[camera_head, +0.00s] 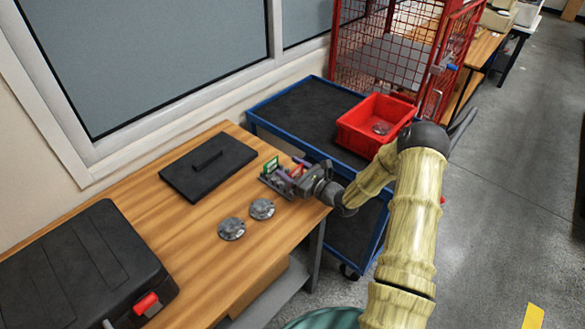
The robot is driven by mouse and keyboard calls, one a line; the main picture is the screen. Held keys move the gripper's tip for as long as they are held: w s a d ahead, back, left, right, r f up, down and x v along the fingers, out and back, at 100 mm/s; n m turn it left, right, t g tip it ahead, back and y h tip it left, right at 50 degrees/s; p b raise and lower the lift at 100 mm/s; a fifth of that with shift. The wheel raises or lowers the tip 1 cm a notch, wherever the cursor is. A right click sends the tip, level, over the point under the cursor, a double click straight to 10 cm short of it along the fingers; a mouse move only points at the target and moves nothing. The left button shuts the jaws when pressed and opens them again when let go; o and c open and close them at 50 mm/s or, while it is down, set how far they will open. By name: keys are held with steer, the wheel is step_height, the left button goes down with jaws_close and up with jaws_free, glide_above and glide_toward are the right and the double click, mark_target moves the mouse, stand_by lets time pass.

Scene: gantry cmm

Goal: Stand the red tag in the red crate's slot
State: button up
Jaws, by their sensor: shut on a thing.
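The red tag (296,172) is a small red piece at the rack near the right end of the wooden table. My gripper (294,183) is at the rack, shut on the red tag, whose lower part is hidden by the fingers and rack. A green tag (271,166) stands in the rack to the left, and a purple piece (303,162) shows just behind. The red crate (358,138) stands on the blue cart to the right of the table, apart from my gripper. Its slot cannot be made out.
Two metal discs (231,229) and a black lidded plate (208,167) lie on the table (190,248). A black case (80,262) fills its near left. The blue cart (293,105) has bare top left of the crate. A red mesh cage (392,45) stands behind.

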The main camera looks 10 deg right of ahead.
steer(key=shift+a+f+b, duration=0.1)
steer(key=shift+f+b, duration=0.25)
steer(key=shift+f, duration=0.65)
steer(key=o, duration=1)
steer(key=shift+o, duration=0.2)
steer(key=shift+o, duration=0.7)
steer(key=shift+r, duration=0.1)
